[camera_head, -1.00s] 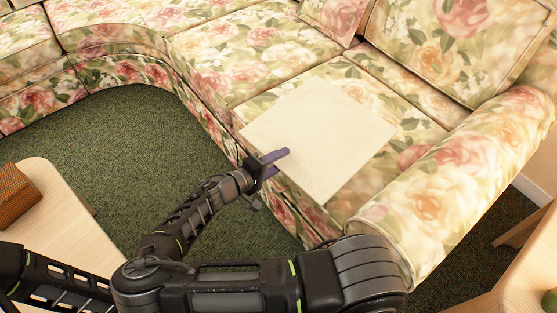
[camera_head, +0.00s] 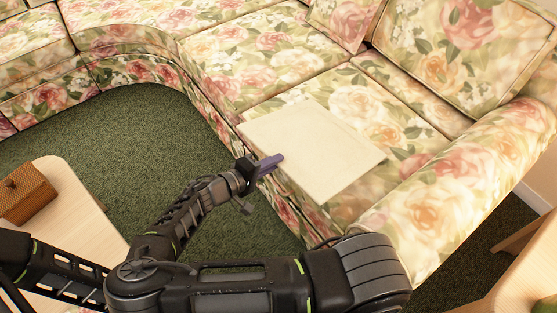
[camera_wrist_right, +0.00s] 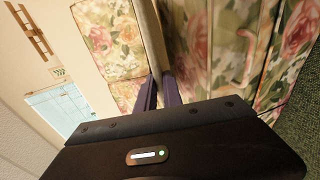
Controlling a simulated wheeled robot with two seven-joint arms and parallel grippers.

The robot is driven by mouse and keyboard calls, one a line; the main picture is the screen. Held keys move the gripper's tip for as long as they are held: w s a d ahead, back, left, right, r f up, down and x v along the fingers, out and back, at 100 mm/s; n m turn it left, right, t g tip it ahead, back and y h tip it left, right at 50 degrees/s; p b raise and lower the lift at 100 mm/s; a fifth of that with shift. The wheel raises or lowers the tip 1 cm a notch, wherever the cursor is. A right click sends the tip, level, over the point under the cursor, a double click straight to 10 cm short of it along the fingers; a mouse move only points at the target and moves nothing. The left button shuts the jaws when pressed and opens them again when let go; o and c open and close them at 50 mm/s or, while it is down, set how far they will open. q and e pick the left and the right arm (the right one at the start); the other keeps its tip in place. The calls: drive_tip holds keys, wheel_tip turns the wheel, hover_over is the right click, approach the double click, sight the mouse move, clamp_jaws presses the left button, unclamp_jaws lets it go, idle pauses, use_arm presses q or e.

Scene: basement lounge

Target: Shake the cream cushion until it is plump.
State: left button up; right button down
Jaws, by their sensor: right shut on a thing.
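The cream cushion (camera_head: 315,150) is a flat, pale square in the head view, in front of the floral sofa seat near its right arm. My right gripper (camera_head: 270,164) is shut on the cushion's left edge, with its purple fingers at that edge. In the right wrist view, the cushion shows edge-on as a narrow beige strip (camera_wrist_right: 150,35) running to the purple fingers (camera_wrist_right: 161,90). I cannot tell whether its underside touches the seat. My left gripper is out of view.
The floral sofa (camera_head: 255,55) curves round the back, with a padded arm (camera_head: 450,200) at the right. A wooden table (camera_head: 75,215) at the left bears a brown woven box (camera_head: 27,194). Another wooden table (camera_head: 530,275) is at lower right. Green carpet (camera_head: 120,135) lies open between.

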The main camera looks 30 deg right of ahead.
drive_tip(key=a+r+p, duration=0.3)
drive_tip(key=r, duration=0.3)
drive_tip(key=shift+s+a+p, duration=0.15)
drive_tip(key=shift+s+p, duration=0.15)
idle(0.3)
